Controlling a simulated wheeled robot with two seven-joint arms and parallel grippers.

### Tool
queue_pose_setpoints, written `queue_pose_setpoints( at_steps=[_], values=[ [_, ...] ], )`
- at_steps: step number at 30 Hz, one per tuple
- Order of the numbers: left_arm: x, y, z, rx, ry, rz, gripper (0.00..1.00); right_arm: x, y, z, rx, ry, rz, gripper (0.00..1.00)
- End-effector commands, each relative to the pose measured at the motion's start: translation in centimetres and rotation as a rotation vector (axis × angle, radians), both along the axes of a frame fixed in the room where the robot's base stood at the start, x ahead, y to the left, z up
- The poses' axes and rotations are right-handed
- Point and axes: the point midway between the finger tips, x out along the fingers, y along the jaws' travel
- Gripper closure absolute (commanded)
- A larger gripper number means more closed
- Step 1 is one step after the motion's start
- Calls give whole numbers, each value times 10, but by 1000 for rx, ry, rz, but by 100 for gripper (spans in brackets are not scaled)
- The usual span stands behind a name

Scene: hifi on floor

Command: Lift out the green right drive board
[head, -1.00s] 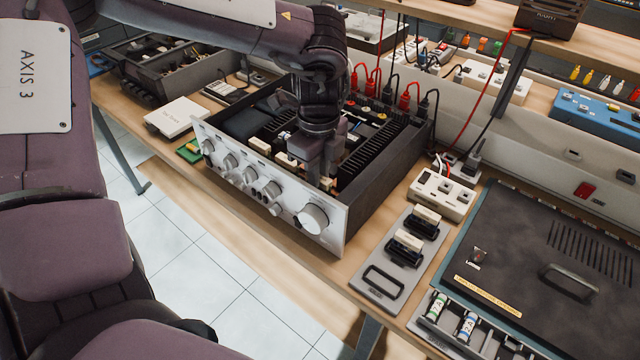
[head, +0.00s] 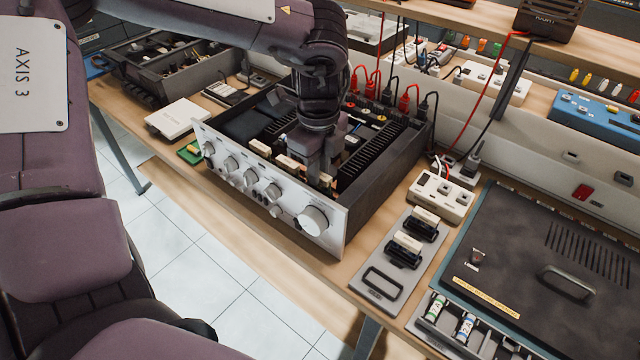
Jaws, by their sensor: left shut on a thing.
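The open amplifier (head: 372,205) stands on the bench with its silver front panel (head: 232,170) towards me and its top off. My left gripper (head: 318,178) reaches down inside it, just behind the front panel and left of the black finned heat sink (head: 372,158). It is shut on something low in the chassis. I take this to be the right drive board, but the gripper and the panel hide it, and no green shows there. A cream block (head: 288,163) sits beside the fingers. My right gripper is not in view.
Red and black cables (head: 408,95) plug in along the amplifier's back edge. A small green board (head: 190,152) and a white box (head: 178,117) lie to its left. A grey tray (head: 388,270) with black parts and a power strip (head: 440,197) are to its right.

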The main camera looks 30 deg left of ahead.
Motion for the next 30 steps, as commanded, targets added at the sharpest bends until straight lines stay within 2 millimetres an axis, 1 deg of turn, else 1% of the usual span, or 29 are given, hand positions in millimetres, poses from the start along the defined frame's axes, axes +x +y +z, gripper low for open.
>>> queue_pose_setpoints(
  at_steps=[1,3,30],
  values=[
    [0,0,6,1,-1,0,100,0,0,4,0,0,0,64],
    [0,0,10,0,-1,0,100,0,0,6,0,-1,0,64],
    [0,0,62,0,0,0,100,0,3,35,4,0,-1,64]
  ],
)
